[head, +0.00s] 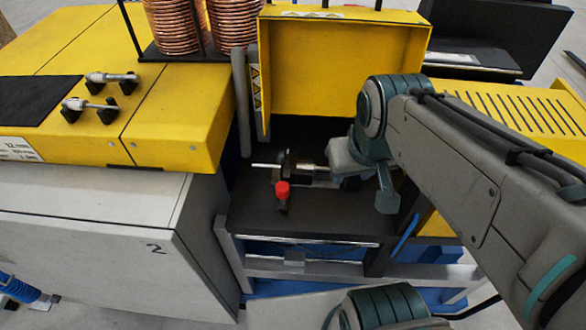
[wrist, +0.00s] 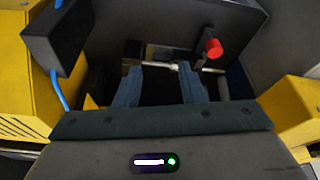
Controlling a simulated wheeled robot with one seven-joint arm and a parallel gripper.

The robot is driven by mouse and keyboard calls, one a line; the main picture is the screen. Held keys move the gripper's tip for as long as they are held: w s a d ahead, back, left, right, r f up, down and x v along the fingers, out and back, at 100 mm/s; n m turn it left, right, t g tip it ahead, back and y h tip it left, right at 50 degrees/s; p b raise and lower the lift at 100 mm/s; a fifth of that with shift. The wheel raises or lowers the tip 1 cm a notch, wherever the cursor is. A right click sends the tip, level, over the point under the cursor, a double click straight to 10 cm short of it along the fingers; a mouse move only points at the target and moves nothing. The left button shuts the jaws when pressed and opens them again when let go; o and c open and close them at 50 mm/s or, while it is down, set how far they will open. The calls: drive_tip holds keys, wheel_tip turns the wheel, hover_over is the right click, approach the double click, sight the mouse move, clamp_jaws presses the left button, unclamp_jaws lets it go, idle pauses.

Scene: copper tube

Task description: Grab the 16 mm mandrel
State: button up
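A silver rod-shaped mandrel (head: 265,165) sits in a dark holder on the black machine bed, beside a red knob (head: 282,190). My gripper (head: 326,172) is at the right part of this rod. Its two blue-grey fingers (wrist: 160,70) are spread apart, with nothing clearly clamped between them. I cannot tell whether the fingertips touch the rod. Two other silver mandrels (head: 110,77) (head: 90,104) rest on black supports on the yellow bench. No mandrel size is readable.
A yellow guard (head: 345,65) stands behind the machine bed (head: 300,220). A grey post (head: 241,100) is left of it. Copper coils (head: 172,25) stand at the back. A black box (wrist: 57,40) with a blue cable is close to the left in the wrist view.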

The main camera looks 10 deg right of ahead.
drive_tip(key=w+f+n+g+b, duration=0.2)
drive_tip(key=w+f+n+g, duration=0.1)
drive_tip(key=w+n, duration=0.55)
drive_tip(key=n+g, duration=0.3)
drive_tip(key=n, duration=0.4)
hover_over(321, 167)
drive_tip(key=w, duration=0.1)
drive_tip(key=w+x, duration=0.2)
drive_tip(key=x, duration=0.7)
drive_tip(key=shift+m, duration=0.25)
drive_tip(key=x, duration=0.4)
drive_tip(key=p+x, duration=0.1)
drive_tip(key=x, duration=0.2)
drive_tip(key=shift+w, duration=0.35)
drive_tip(key=shift+c, duration=0.4)
clamp_jaws()
